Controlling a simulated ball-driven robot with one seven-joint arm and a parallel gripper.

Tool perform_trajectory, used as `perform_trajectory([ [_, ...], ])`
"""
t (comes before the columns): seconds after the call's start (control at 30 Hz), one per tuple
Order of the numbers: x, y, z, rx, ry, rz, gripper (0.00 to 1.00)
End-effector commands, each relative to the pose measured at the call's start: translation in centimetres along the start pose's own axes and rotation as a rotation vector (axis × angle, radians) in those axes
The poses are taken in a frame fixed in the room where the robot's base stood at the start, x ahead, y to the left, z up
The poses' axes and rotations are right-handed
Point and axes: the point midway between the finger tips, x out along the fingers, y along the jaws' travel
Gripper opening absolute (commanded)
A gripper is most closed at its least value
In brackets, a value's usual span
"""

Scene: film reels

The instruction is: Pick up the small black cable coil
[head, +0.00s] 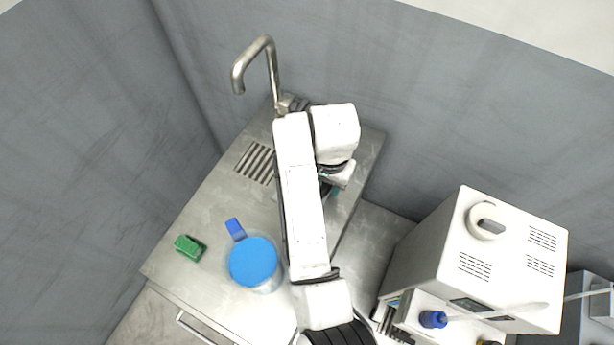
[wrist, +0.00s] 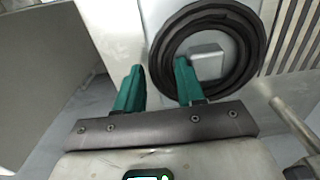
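The black cable coil (wrist: 249,45) is a flat dark ring in the upper middle of the wrist view, with a small grey block (wrist: 207,65) showing inside it. The coil is hidden behind my arm in the head view. My gripper (wrist: 159,68) has two green fingers spread apart with no object clamped between them. The coil's left rim shows between the fingertips, and the right fingertip overlaps the ring's lower left. I cannot tell whether they touch. In the head view only a bit of green finger shows beside my arm.
A steel counter (head: 207,213) holds a tap (head: 272,75), a blue-lidded tub (head: 254,262), a blue block (head: 235,229) and a green sponge-like block (head: 190,248). A white box-shaped machine (head: 430,250) stands at right. Drain slots (wrist: 298,35) lie right of the coil.

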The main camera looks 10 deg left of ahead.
Motion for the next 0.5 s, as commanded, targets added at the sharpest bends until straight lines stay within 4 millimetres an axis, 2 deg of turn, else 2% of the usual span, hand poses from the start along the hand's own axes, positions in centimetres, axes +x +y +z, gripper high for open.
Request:
perform_trajectory([
  [0.17,-0.01,0.00,0.00,0.000,0.000,0.000,0.36],
  [0.5,-0.05,0.00,-0.01,0.000,0.001,0.000,0.04],
])
